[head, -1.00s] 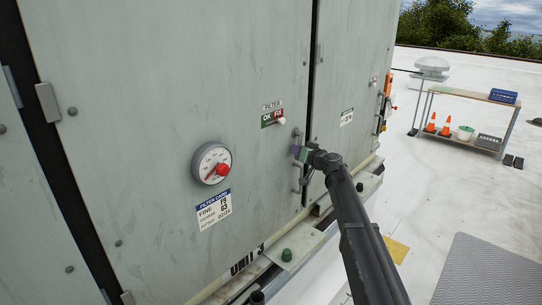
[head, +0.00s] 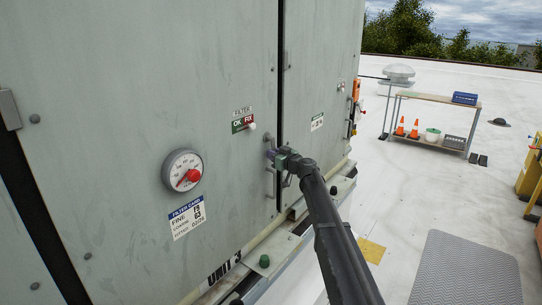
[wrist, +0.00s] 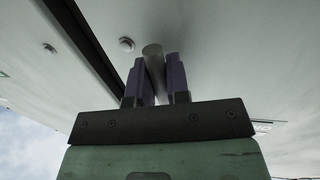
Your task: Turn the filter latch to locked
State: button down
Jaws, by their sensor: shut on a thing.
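My gripper (head: 271,155) is at the edge of the grey cooler door (head: 130,70), beside the dark seam between two doors. In the wrist view its two purple fingers (wrist: 158,80) are shut on a grey rounded bar (wrist: 152,58), which looks like the latch's handle. The fingers and arm hide most of the latch in the head view, so I cannot tell its angle. Above and left of the gripper is a FILTER plate (head: 240,126) with a green OK part, a red FIX part and a pale knob (head: 252,126).
A round gauge (head: 182,172) with a red pointer and a filter card (head: 187,217) are left of the gripper. Below it is another handle (head: 269,184). A bench (head: 440,105) stands at right; open roof lies between.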

jog(key=c, duration=1.1)
grip_release()
jog(key=v, duration=1)
jog(key=shift+s+d, duration=0.25)
jog(key=shift+s, duration=0.05)
